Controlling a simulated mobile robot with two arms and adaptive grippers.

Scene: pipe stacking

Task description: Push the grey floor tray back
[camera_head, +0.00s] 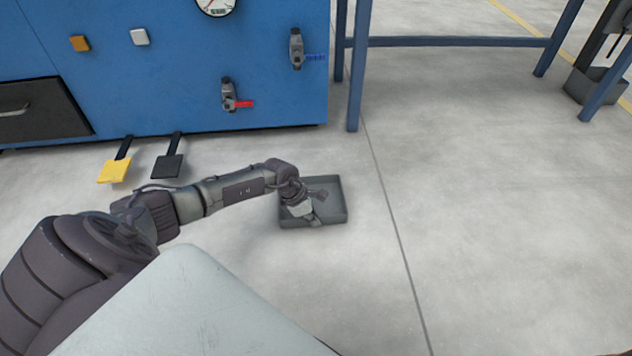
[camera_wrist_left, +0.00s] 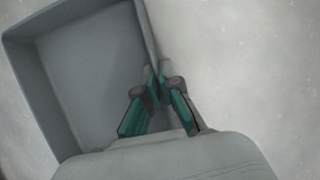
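The grey floor tray (camera_head: 330,190) is a shallow, open, empty box flat on the floor in the head view, right of the blue machine's pedals. My left gripper (camera_head: 314,219) reaches down at its near wall, toward the front left. In the left wrist view the tray (camera_wrist_left: 95,65) fills the upper left. There my left gripper (camera_wrist_left: 157,74) has its fingertips close together, one on each side of the tray's wall, shut on it. The lower part of that wall is hidden behind the fingers. My right gripper is in neither view.
A blue machine (camera_head: 180,90) stands behind, with a yellow pedal (camera_head: 114,171) and a black pedal (camera_head: 167,166) at its foot. A blue frame's leg (camera_head: 357,80) stands behind the tray to the right. The floor right of the tray is clear.

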